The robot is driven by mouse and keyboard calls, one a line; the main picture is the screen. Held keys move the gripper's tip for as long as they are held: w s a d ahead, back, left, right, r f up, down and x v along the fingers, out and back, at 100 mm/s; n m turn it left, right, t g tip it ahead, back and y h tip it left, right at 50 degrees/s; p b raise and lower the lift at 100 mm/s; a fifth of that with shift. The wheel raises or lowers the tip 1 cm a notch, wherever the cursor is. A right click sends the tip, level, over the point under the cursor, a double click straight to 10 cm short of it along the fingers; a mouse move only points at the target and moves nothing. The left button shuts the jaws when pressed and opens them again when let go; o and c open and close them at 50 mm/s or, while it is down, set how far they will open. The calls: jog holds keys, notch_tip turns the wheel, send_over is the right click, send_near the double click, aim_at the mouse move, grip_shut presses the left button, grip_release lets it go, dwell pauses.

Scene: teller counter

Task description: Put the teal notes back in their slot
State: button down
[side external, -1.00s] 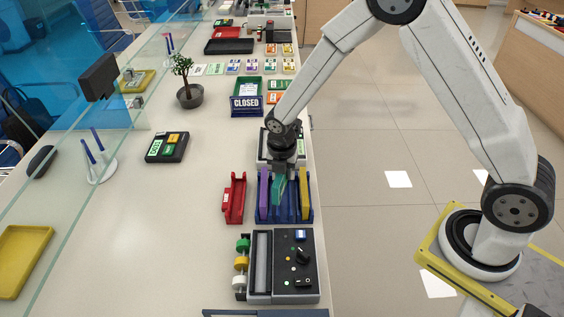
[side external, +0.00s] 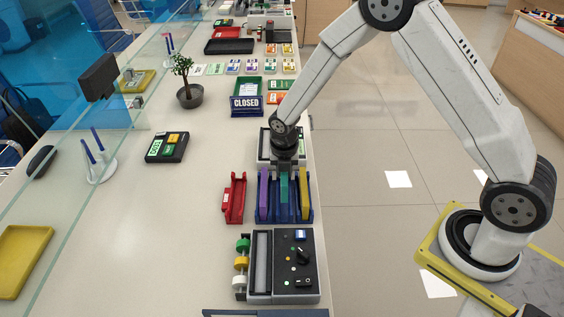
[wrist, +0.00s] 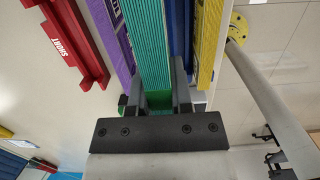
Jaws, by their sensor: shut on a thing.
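The teal notes (side external: 284,187) stand upright in a slot of the blue rack (side external: 271,215), between the purple notes (side external: 263,188) on the left and the yellow notes (side external: 304,190) on the right. My gripper (side external: 284,165) is over the rack, shut on the teal notes at their far end. The wrist view shows the teal notes (wrist: 150,45) running between the two dark fingers (wrist: 160,97). Purple notes (wrist: 112,40) and yellow notes (wrist: 207,45) lie on either side. The slot floor under the teal notes is hidden, so I cannot tell whether they rest on it.
A red tray (side external: 235,200) stands just left of the rack. A machine with knobs (side external: 282,268) is close in front. The CLOSED sign (side external: 246,106) stands behind, and the DOSE-like labelled black box (side external: 167,147) lies left.

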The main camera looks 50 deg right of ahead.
jog(key=shift+f, duration=1.55)
jog(key=shift+f, duration=2.2)
jog(key=shift+c, duration=2.2)
grip_release()
jog(key=shift+r, duration=3.45)
jog(key=shift+r, duration=0.1)
